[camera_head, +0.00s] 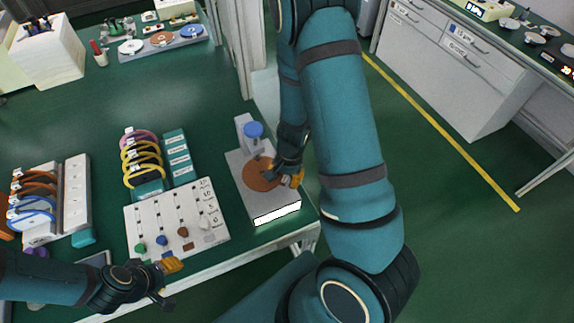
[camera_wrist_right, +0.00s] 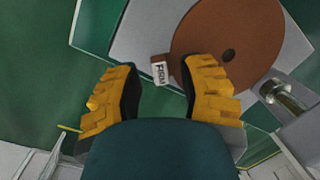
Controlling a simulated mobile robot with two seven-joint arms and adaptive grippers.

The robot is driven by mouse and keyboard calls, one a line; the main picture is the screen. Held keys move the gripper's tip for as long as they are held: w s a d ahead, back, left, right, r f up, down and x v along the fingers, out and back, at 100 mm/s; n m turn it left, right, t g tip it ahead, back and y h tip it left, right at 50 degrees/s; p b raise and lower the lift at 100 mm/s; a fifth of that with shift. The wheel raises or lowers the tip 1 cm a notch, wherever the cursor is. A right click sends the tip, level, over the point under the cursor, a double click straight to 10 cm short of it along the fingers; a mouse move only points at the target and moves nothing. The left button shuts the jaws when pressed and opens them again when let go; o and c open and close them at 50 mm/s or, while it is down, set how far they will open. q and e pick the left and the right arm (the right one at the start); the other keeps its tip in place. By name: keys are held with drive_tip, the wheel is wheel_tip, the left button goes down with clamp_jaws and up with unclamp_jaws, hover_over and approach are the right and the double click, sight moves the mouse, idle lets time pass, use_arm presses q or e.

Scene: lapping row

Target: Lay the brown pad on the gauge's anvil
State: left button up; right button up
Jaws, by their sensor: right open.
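The brown pad (camera_head: 259,173) is a round disc lying on the gauge's grey base (camera_head: 238,159), in front of its post and blue knob (camera_head: 253,130). In the right wrist view the pad (camera_wrist_right: 240,32) shows a centre hole and a small tab marked FIRM (camera_wrist_right: 160,73). The anvil itself is hidden, so I cannot tell how the pad sits on it. My right gripper (camera_head: 289,177) is open at the pad's right edge, its fingers (camera_wrist_right: 160,80) either side of the tab, seemingly not touching it. My left gripper (camera_head: 166,278) is near the table's front edge; its opening is unclear.
A white board with coloured knobs (camera_head: 155,217) stands left of the gauge. Racks of coloured rings (camera_head: 142,160) are behind it. A tray at the back (camera_head: 172,46) holds white, brown and blue discs.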

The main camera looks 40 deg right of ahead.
wheel_tip(320, 180, up, 11)
drive_tip(key=d, duration=0.1)
drive_tip(key=shift+s+d+r, duration=0.15)
drive_tip(key=shift+s+r, duration=0.05)
drive_tip(key=shift+s, duration=0.05)
idle(0.4)
